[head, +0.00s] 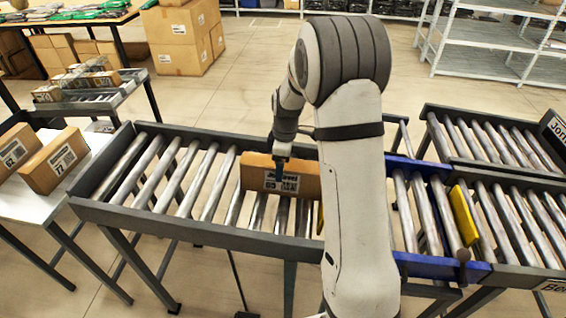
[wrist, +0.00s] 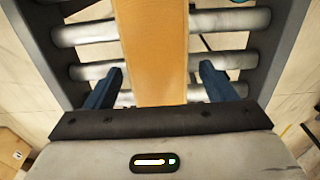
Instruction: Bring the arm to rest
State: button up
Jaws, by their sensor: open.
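My arm reaches down over the roller conveyor in the head view. My gripper (wrist: 160,88) is open, with its two blue fingers apart on either side of a cardboard box (wrist: 152,50) in the wrist view. Clear gaps show between each finger and the box. In the head view the gripper (head: 281,172) is at the top of this box (head: 255,172), which stands on the rollers with a printed label facing the camera. My arm hides the box's right end.
The roller conveyor (head: 160,215) runs across the middle, with a blue-framed section (head: 425,262) and a yellow bar (head: 463,215) at right. Two boxes (head: 52,160) sit on the left table. Stacked cartons (head: 182,38) and shelving (head: 490,45) stand behind, with open floor between.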

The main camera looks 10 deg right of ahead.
jog(key=r, duration=0.3)
jog(key=r+b, duration=0.1)
jog(key=r, duration=0.3)
jog(key=shift+d+r, duration=0.2)
jog(key=shift+r, duration=0.05)
jog(key=shift+s+r, duration=0.3)
jog(key=shift+r, duration=0.05)
jog(key=s+a+r+m+t, duration=0.1)
jog(key=s+r+m, duration=0.2)
jog(key=s, duration=1)
jog(key=s+a+r+m+t, duration=0.1)
jog(key=s+r+m, duration=0.3)
jog(key=s+m, duration=0.6)
jog(key=s, duration=0.4)
jog(key=shift+s+m+t+h, duration=0.2)
jog(key=shift+m+t+h, duration=0.1)
jog(key=shift+t+h, duration=0.1)
